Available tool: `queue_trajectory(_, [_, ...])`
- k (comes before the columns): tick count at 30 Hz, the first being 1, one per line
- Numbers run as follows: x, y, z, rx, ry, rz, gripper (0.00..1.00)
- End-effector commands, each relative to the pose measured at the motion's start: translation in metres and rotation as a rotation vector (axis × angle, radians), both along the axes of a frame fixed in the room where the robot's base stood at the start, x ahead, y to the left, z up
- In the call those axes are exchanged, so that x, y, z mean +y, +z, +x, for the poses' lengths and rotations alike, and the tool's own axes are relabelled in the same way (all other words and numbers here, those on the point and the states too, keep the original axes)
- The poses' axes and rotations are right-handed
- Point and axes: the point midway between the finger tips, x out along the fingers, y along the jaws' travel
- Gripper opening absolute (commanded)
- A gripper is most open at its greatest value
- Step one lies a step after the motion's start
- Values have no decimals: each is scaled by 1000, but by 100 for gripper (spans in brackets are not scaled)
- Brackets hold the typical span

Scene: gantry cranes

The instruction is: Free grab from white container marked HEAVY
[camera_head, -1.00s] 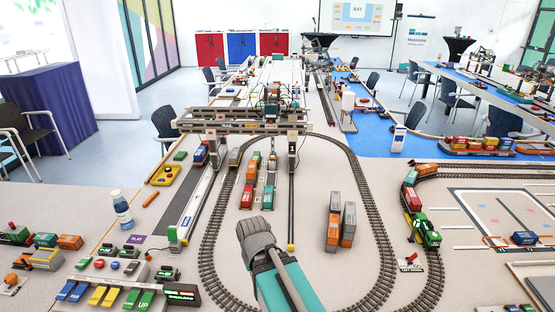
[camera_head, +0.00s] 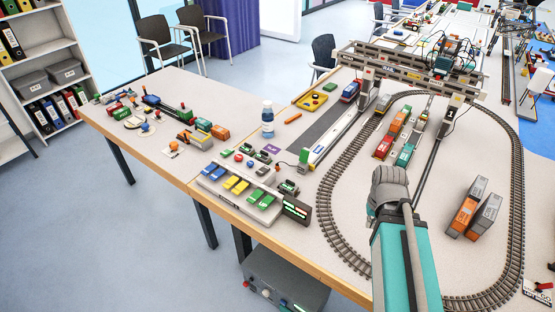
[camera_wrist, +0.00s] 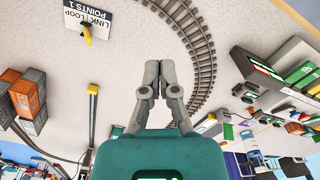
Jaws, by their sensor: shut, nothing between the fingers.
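No white container marked HEAVY can be made out in either view, and I cannot pick out a grab. The grey gantry crane (camera_head: 408,66) spans the tracks at the upper right of the head view, with some parts hanging at its trolley. Small red, orange and green wagons (camera_head: 400,120) stand on the track below it. My gripper (camera_wrist: 159,64) is shut and empty above the table in the wrist view, its grey fingertips together beside the curved rail track. In the head view its fingertips are hidden behind my wrist.
Orange and grey containers (camera_head: 468,208) stand upright right of my arm. A sign (camera_wrist: 87,18) with a yellow lever shows in the wrist view.

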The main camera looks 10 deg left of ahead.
Motion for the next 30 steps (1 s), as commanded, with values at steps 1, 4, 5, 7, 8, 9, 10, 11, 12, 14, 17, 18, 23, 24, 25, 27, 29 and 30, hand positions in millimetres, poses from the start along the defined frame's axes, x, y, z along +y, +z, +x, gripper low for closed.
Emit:
queue_trajectory(1, [4,-1,6,-5,13,9,0])
queue_trajectory(4, [14,-4,19,-18,56,33,0])
queue_trajectory(5, [19,-5,23,-23,73,44,0])
queue_trajectory(7, [30,-7,37,-39,118,71,0])
queue_trajectory(8, [36,-8,43,-47,141,84,0])
queue_trajectory(9, [44,-9,52,-58,173,103,0])
queue_trajectory(10, [51,-10,59,-68,197,118,0])
queue_trajectory(11, [58,-10,66,-79,223,134,0])
queue_trajectory(12, [68,-11,76,-93,259,155,0])
queue_trajectory(14, [84,-13,90,-117,315,189,0])
queue_trajectory(17, [111,-14,114,-160,407,244,0])
queue_trajectory(18, [122,-14,123,-178,443,265,0])
queue_trajectory(23, [168,-14,159,-253,581,348,0])
queue_trajectory(24, [180,-14,167,-275,614,368,0])
queue_trajectory(25, [189,-14,173,-289,638,384,0])
queue_trajectory(27, [209,-13,187,-327,693,417,0])
queue_trajectory(29, [227,-11,199,-360,741,445,0])
queue_trajectory(30, [240,-10,207,-383,770,463,0])
